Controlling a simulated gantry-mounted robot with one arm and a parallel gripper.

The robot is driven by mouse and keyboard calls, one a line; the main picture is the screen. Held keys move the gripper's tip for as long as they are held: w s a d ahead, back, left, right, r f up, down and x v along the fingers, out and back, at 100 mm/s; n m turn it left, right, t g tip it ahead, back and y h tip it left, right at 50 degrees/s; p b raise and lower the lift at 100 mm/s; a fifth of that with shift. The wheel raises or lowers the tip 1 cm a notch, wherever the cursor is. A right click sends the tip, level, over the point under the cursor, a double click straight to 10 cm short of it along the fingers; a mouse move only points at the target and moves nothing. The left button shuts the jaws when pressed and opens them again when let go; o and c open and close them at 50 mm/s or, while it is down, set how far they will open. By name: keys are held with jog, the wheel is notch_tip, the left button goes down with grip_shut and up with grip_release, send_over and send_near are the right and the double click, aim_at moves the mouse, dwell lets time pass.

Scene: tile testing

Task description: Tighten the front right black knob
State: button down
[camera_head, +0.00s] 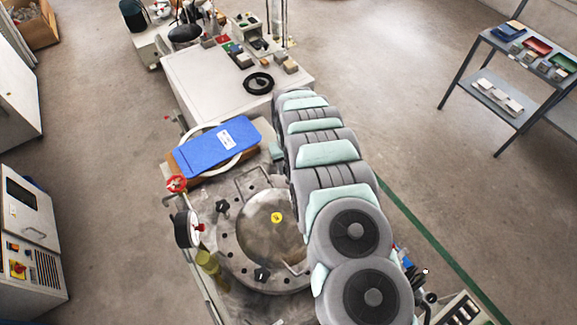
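A round metal test fixture (231,246) stands on the machine bed in the lower middle. Two black knobs show on its ring: one at the upper left (222,206) and one at the lower edge (262,274). A yellow round mark (277,217) lies on the fixture's centre disc. My grey and mint arm crosses the picture right of the fixture and covers its right side, so any knobs there are hidden. My gripper cannot be made out. I cannot tell whether either visible knob is tight or loose.
A blue case (213,146) lies behind the fixture. A gauge (187,228) and red handwheel (176,183) stand at its left. A white bench (205,90) with small parts is farther back. A shelf (507,85) stands at upper right. Open floor lies right of the arm.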

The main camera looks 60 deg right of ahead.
jog(key=m, duration=0.3)
jog(key=shift+w+m, duration=0.1)
jog(key=shift+m, duration=0.2)
jog(key=m, duration=0.3)
jog(key=shift+f+m+b, duration=0.15)
jog(key=shift+m+b, duration=0.15)
jog(key=shift+b, duration=0.05)
jog(key=m+b, duration=0.2)
jog(key=m, duration=0.2)
jog(key=shift+m+b, duration=1.3)
jog(key=shift+m, duration=0.6)
jog(key=c, duration=0.9)
grip_release()
jog(key=shift+o, duration=0.2)
